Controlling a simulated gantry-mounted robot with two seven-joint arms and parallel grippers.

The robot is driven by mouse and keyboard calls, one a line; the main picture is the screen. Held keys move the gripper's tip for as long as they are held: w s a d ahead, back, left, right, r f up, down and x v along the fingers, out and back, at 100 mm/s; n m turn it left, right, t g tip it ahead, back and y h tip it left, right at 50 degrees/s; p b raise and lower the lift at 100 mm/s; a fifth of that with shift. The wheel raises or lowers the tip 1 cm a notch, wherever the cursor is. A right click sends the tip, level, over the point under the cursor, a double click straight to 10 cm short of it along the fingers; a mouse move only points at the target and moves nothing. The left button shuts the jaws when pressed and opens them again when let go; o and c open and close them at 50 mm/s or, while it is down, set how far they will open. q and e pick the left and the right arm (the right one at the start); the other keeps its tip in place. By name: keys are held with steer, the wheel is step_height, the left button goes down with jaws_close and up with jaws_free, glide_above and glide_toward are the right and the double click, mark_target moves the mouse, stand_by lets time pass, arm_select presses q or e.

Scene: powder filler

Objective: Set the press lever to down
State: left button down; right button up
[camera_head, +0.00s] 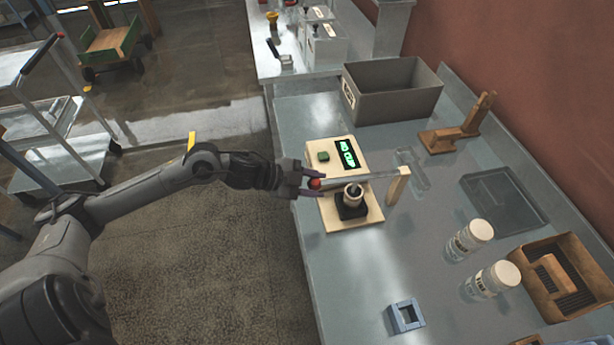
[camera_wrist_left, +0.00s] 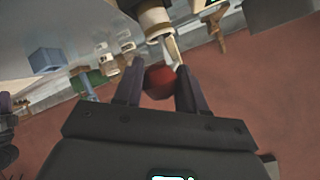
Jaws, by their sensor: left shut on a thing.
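The press stands on a cream base (camera_head: 366,216) on the grey table, with a dark holder and a pale cylinder (camera_head: 353,194) over it. Its lever (camera_head: 362,182) is a pale bar running from a wooden post (camera_head: 398,187) leftward to a red knob (camera_head: 315,183). The bar looks close to level in the head view. My left gripper (camera_head: 313,184) is shut on the red knob, which also shows between its fingers in the left wrist view (camera_wrist_left: 159,82). A panel (camera_head: 347,153) behind reads "NO CUP" in green and has a green button (camera_head: 323,156).
A grey open bin (camera_head: 393,97) and a wooden stand (camera_head: 458,126) are at the back. Two white-lidded jars (camera_head: 469,240) (camera_head: 492,280), a brown box (camera_head: 562,277) and a blue square frame (camera_head: 406,316) lie to the right and front. The table's front middle is clear.

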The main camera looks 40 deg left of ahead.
arm_select(q)
steer(key=shift+s+f, duration=0.15)
steer(key=shift+f, duration=1)
arm_select(e)
steer(key=shift+f, duration=0.35)
arm_select(q)
steer(key=c, duration=1)
jaws_free()
steer(key=shift+f, duration=0.1)
steer(key=o, duration=0.3)
steer(key=shift+d, duration=0.1)
steer(key=shift+r, duration=0.2)
arm_select(e)
steer(key=shift+r+p, duration=0.65)
steer(key=shift+r, duration=0.25)
arm_select(q)
steer(key=v, duration=1)
steer(key=shift+s+a, duration=0.2)
steer(key=shift+a, duration=0.1)
arm_select(e)
steer(key=shift+r, duration=0.2)
